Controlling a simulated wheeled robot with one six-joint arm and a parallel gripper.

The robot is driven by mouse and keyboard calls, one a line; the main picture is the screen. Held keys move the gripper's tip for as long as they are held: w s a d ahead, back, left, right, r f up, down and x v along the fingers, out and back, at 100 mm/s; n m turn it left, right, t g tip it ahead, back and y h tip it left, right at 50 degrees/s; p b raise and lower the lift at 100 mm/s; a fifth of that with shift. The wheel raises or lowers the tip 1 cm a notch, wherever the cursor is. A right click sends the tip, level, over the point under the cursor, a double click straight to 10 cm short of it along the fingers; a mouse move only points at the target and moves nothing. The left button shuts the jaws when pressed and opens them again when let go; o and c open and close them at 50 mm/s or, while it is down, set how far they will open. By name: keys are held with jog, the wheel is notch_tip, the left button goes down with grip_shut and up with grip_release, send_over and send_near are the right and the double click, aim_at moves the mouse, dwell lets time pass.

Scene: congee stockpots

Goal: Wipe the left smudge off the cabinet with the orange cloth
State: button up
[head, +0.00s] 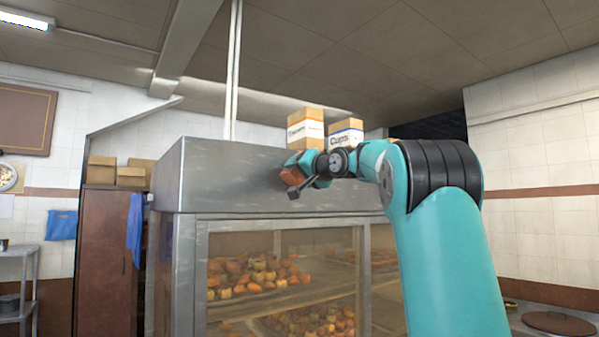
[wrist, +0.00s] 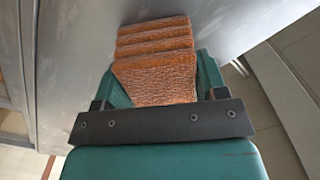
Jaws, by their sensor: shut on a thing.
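The steel cabinet (head: 240,182) has a metal top band above glass panes. My gripper (head: 293,178) is in front of that band, left of the picture's middle. It is shut on the folded orange cloth (head: 291,175). In the wrist view the orange cloth (wrist: 155,60) stands out between the green fingers of my gripper (wrist: 160,90), with its far end at or very near the grey metal face (wrist: 85,50). I cannot tell whether it touches. No distinct smudge shows in either view; faint pale marks are on the metal, and the gripper and cloth hide part of the face.
Cardboard boxes (head: 306,131) stand on top of the cabinet. Trays of food (head: 260,275) are behind its glass. A brown cupboard (head: 105,260) with a blue cloth (head: 135,228) stands to the left. A pot lid (head: 558,323) is at the lower right.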

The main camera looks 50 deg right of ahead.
jog(key=shift+s+d+p, duration=0.25)
jog(key=shift+d+p, duration=0.15)
jog(key=shift+d, duration=0.45)
jog(key=shift+s+d+p, duration=0.25)
jog(key=shift+d+p, duration=0.1)
jog(key=shift+d, duration=0.5)
jog(key=shift+w, duration=0.1)
jog(key=shift+a, duration=0.15)
jog(key=shift+w+a+b, duration=0.15)
jog(key=shift+a+b, duration=0.15)
jog(key=shift+w+a+b, duration=0.2)
jog(key=shift+a+b, duration=0.1)
jog(key=shift+a, duration=0.45)
jog(key=shift+w+a+b, duration=0.2)
jog(key=shift+a+b, duration=0.05)
jog(key=shift+a, duration=0.5)
